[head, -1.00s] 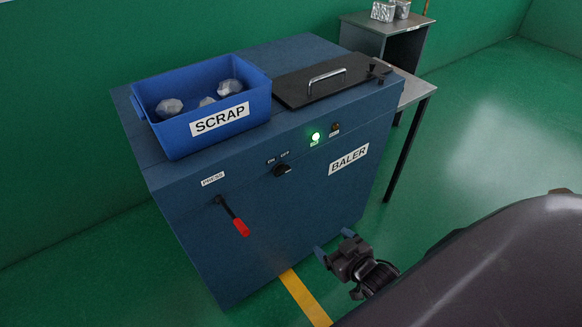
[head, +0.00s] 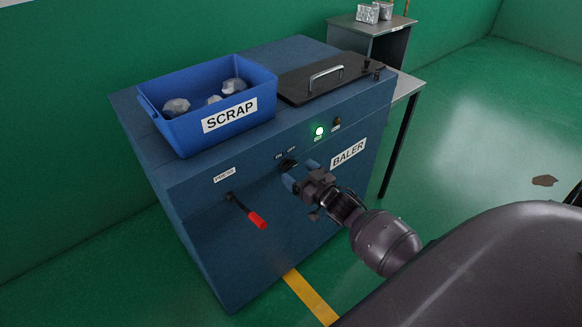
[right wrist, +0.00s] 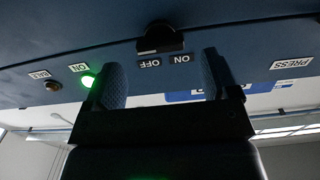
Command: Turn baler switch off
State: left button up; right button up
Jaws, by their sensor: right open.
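The baler switch (head: 288,164) is a black rotary knob on the blue baler's front, under small ON and OFF labels. It also shows in the right wrist view (right wrist: 162,40), where the labels are upside down. I cannot tell which label the knob points to. My right gripper (head: 299,173) is in front of the panel by the knob, with blue fingertips apart. In the right wrist view the open gripper (right wrist: 163,78) has the knob ahead of the gap between its fingers, not visibly gripped. The green lamp (head: 319,131) is lit. My left gripper is not in view.
A red-handled PRESS lever (head: 249,214) sticks out left of my right gripper. A blue SCRAP bin (head: 190,130) with grey lumps and a dark lid (head: 300,90) with a handle are on top of the baler. A grey table (head: 408,84) stands behind right.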

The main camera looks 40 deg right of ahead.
aim_at(291, 167)
jog(key=shift+w+a, duration=0.2)
jog(key=shift+w, duration=1.65)
